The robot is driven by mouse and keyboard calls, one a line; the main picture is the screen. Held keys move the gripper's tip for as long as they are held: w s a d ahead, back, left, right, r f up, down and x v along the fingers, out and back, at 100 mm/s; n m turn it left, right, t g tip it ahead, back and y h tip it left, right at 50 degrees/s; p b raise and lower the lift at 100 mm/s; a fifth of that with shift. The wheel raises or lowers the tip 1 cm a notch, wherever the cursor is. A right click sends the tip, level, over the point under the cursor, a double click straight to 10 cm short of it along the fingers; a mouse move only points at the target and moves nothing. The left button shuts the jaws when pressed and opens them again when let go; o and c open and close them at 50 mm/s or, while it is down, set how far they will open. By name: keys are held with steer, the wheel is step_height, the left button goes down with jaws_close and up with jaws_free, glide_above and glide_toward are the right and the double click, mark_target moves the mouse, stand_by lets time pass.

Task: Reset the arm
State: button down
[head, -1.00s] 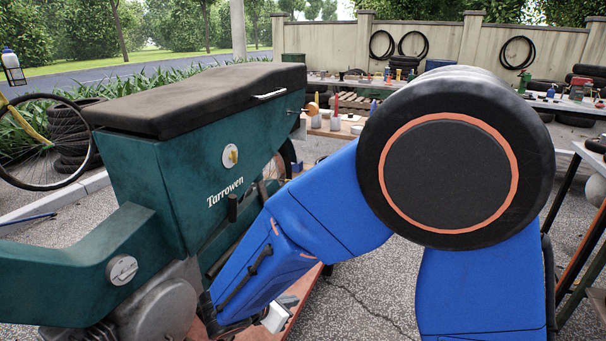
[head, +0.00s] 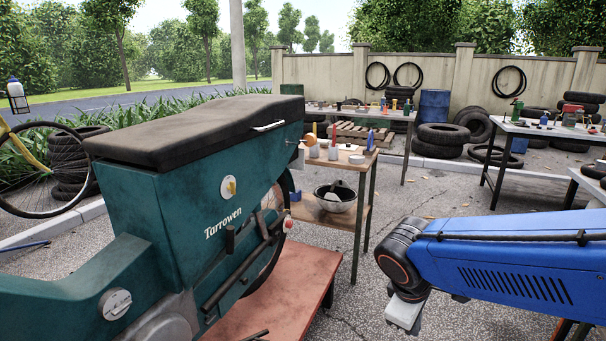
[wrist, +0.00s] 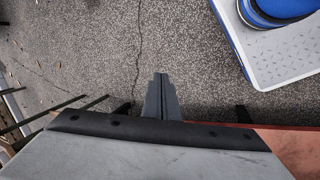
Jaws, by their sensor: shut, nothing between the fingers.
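My arm shows in the head view as a blue link coming in from the right edge, with a dark wrist joint. The pale gripper body hangs below that joint, pointing down, over open pavement to the right of the machine. In the wrist view my gripper (wrist: 161,80) has its dark fingers together with nothing between them, above grey asphalt. The fingertips cannot be made out in the head view. The green Tarrowen machine (head: 165,195) with its black seat (head: 200,130) stands at the left, clear of the arm.
A red platform (head: 295,285) lies under the machine and shows at the wrist view's lower right. More tables and tyres (head: 440,140) stand behind. Pavement between bench and arm is free.

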steer(key=s+d+r+m+t+y, duration=0.1)
steer(key=s+d+r+m, duration=0.1)
steer(key=s+m, duration=0.2)
steer(key=s+d+r+m+t+y, duration=0.1)
steer(key=s+d+r+m+y, duration=0.1)
steer(key=s+m, duration=0.3)
steer(key=shift+s+d+r+m, duration=0.25)
steer(key=shift+s+d+m, duration=0.05)
steer(key=shift+s+d, duration=0.3)
